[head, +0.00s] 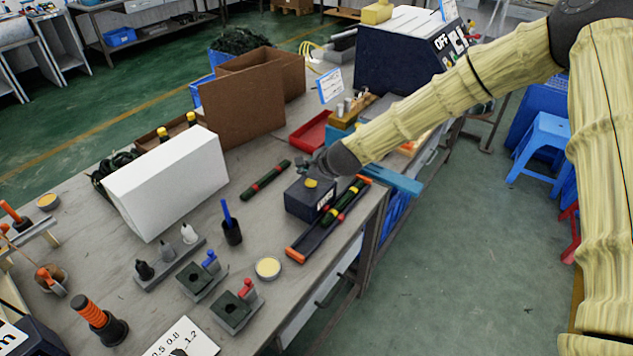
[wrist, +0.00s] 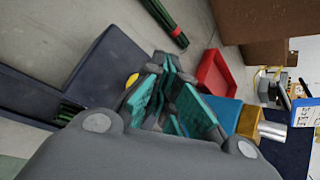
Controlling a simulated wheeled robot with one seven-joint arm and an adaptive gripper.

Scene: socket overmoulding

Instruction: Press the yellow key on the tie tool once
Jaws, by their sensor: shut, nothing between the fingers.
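The tie tool (head: 300,200) is a dark blue box near the table's right edge in the head view, with a yellow key (head: 311,183) on top. My gripper (head: 318,166) is just behind and above the key; whether it touches the tool I cannot tell. In the wrist view the tool's dark body (wrist: 98,68) lies left of my fingers. The yellow key (wrist: 132,79) shows there as a small patch, partly hidden by the nearer finger. My gripper (wrist: 165,68) is shut and empty, with teal pads on its fingers.
A black tray with orange ends (head: 296,255) holds a dark green bundle right beside the tool. Another green bundle (head: 266,180) lies to the left. A red tray (head: 312,131) and a brown carton (head: 243,105) stand behind. A white box (head: 168,185) stands further left.

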